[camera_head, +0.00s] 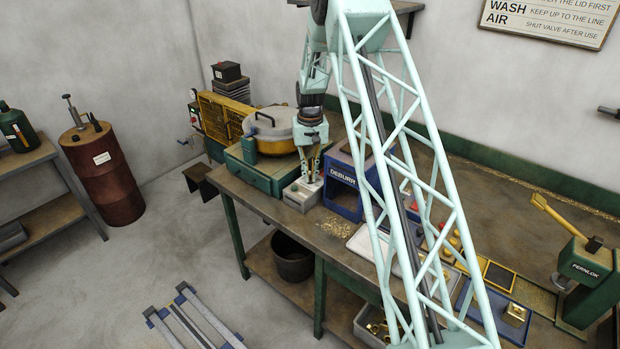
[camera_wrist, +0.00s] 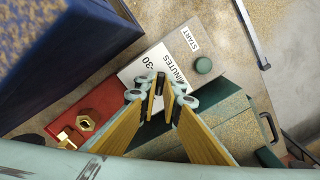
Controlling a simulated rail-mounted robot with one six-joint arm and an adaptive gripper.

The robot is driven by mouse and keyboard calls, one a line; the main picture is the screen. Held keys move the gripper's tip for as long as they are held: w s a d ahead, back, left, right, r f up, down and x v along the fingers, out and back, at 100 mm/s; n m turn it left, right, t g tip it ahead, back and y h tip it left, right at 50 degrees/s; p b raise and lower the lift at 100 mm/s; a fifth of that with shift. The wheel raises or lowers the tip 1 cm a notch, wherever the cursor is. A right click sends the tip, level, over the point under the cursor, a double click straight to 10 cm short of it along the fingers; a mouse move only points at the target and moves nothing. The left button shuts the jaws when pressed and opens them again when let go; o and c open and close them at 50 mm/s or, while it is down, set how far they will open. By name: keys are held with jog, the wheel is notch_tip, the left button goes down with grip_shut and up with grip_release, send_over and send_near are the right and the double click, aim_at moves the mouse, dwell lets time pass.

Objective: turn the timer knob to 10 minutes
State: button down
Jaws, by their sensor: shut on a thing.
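The timer is a small grey box (camera_head: 299,197) on the bench, left of the blue deburring unit. In the wrist view the timer box (camera_wrist: 214,50) has a white label (camera_wrist: 181,50) reading START, MINUTES and 30, partly covered by my fingers, and a round green button (camera_wrist: 203,66). My gripper (camera_head: 312,179) points down onto the box top. In the wrist view its yellow-sided fingers (camera_wrist: 166,86) are closed around the dark timer knob, mostly hidden between the tips. I cannot read the knob's setting.
The blue deburring unit (camera_head: 344,184) stands close on the right of the timer. A green machine with a yellow-rimmed, lidded drum (camera_head: 270,130) stands close behind and left. A dark bucket (camera_head: 292,258) is below the bench.

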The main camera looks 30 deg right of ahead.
aim_at(310, 177)
jog(key=shift+m+b, duration=0.55)
jog(key=shift+m, duration=1.05)
jog(key=c, duration=2.8)
grip_release()
jog(key=shift+r, duration=0.15)
jog(key=shift+r, duration=5.9)
